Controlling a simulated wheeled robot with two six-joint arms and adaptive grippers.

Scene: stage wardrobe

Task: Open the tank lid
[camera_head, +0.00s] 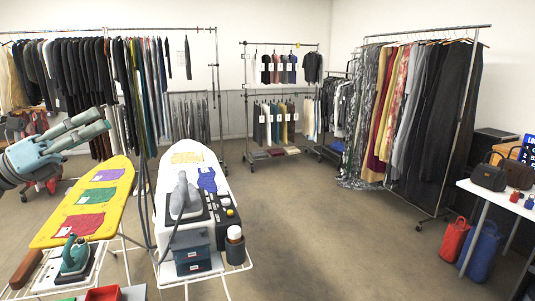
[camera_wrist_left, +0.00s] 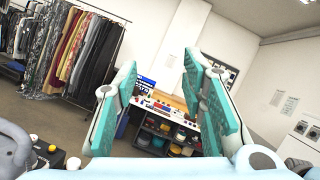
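On the white ironing board (camera_head: 163,217) stands a grey iron (camera_head: 184,195) on a black steam station (camera_head: 221,222). The station has a yellow knob (camera_head: 230,212) and a pale round cap (camera_head: 226,201) on its right part. I cannot tell for certain which part is the tank lid. My left gripper (camera_head: 99,120) is raised at the left, above the yellow board, well apart from the station. In the left wrist view my left gripper (camera_wrist_left: 160,85) has its teal-padded fingers spread wide with nothing between them. The station (camera_wrist_left: 53,157) shows at that view's lower left. My right gripper is out of view.
A yellow ironing board (camera_head: 112,166) with coloured cloths stands left of the white one. Clothes racks (camera_head: 415,110) line the back. Floor at right of the boards is clear.

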